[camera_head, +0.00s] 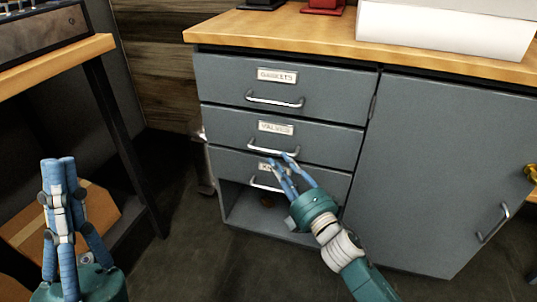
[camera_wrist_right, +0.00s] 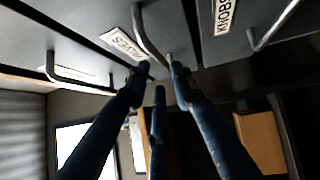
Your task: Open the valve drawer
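The grey valve drawer (camera_head: 250,132), labelled VALVES, is the middle one of three stacked drawers and looks flush with the cabinet. Its curved metal handle (camera_head: 274,151) also shows in the right wrist view (camera_wrist_right: 146,38). My right gripper (camera_head: 280,159) is at this handle, with its blue fingers spread. In the right wrist view the fingertips (camera_wrist_right: 160,75) lie on either side of the handle's lower end; whether they touch it is unclear. My left gripper (camera_head: 60,162) points up at the lower left, away from the cabinet and empty; its finger opening is hard to judge.
The GASKETS drawer (camera_head: 320,99) is above and the KNOBS drawer (camera_head: 325,183) below, with an open shelf (camera_head: 250,212) underneath. A cabinet door (camera_head: 430,170) is on the right. A wooden-topped table (camera_head: 60,60) stands at the left. Floor between them is clear.

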